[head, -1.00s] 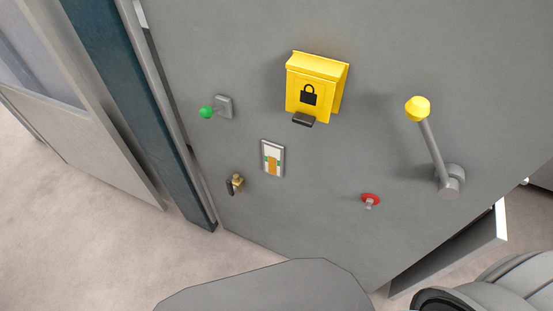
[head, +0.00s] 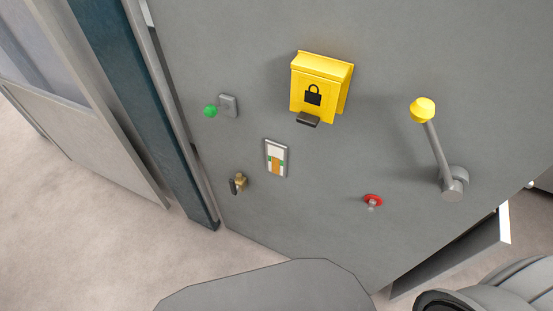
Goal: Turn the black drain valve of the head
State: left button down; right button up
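The drain valve (head: 238,183) is at the lower left of the grey panel in the head view. It has a small brass body and a black handle (head: 233,187) that hangs roughly downward. Nothing covers it. Neither of my gripper's fingertips shows in the head view. A rounded grey part of my own body shows at the bottom right corner, with no fingers visible.
On the panel (head: 330,200) are a green-knobbed lever (head: 211,111), a yellow lock box (head: 320,88), a level gauge (head: 276,158), a red button-like fitting (head: 373,201) and a yellow-knobbed lever (head: 437,150). A dark blue post (head: 140,110) stands left of it. Floor (head: 90,240) is clear at left.

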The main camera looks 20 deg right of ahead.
aim_at(234, 189)
jog(key=z, duration=1.15)
jog(key=k, duration=0.35)
jog(key=z, duration=0.25)
